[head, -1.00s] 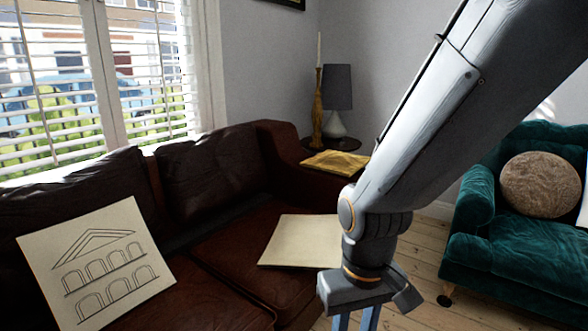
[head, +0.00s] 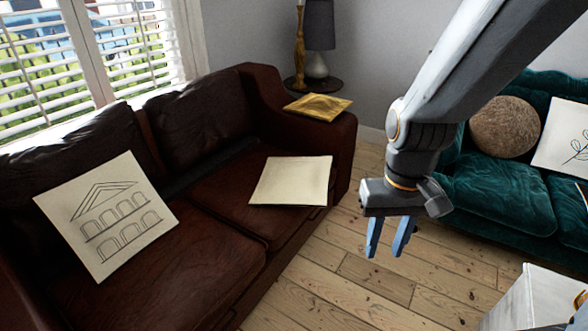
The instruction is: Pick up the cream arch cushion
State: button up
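The cream arch cushion (head: 107,216) leans against the backrest at the left of the dark brown leather sofa (head: 215,255). It is square, with a line drawing of a pediment and rows of arches, and is tilted in the picture. My gripper (head: 386,251) points down at right of centre, above the floorboards. Its two blue fingers are apart with nothing between them. It is well away to the right of the arch cushion and touches nothing that I can see.
A plain cream cushion (head: 291,181) lies flat on the right seat. A teal sofa (head: 490,190) stands at right, a white box (head: 535,300) at lower right. Bare floorboards (head: 340,285) lie between.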

aim_at(304, 181)
jog(key=z, duration=0.55)
jog(key=k, duration=1.2)
jog(key=z, duration=0.1)
jog(key=i, duration=0.4)
jog(key=u, duration=0.9)
jog(key=i, duration=1.3)
jog(key=z, duration=0.85)
jog(key=i, duration=0.45)
jog(key=z, duration=0.4)
